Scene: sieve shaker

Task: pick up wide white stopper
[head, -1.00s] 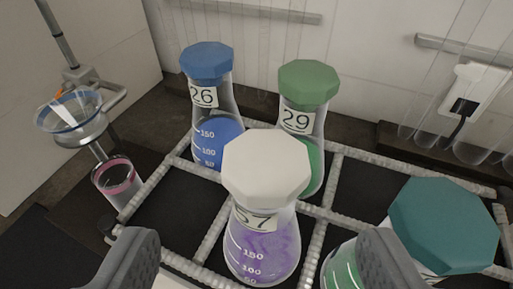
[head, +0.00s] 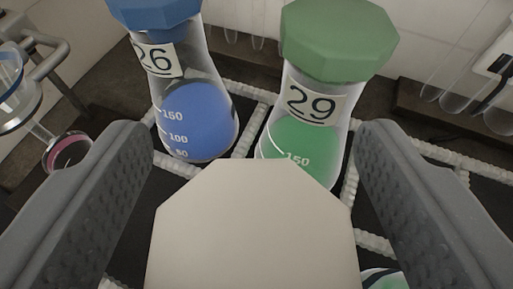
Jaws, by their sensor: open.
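The wide white stopper (head: 252,232) is large at the bottom middle of the head view, its lower part cut off by the picture edge. It hides the flask under it. My gripper (head: 258,150) is open, with one ridged grey finger to the left of the stopper and one to the right.
Behind the stopper stand a flask with a blue stopper (head: 153,10) and one with a green stopper (head: 340,38). A rack with white bars (head: 372,240) surrounds them. A glass funnel (head: 12,85) on a stand is at the left. Test tubes (head: 460,75) hang at the right.

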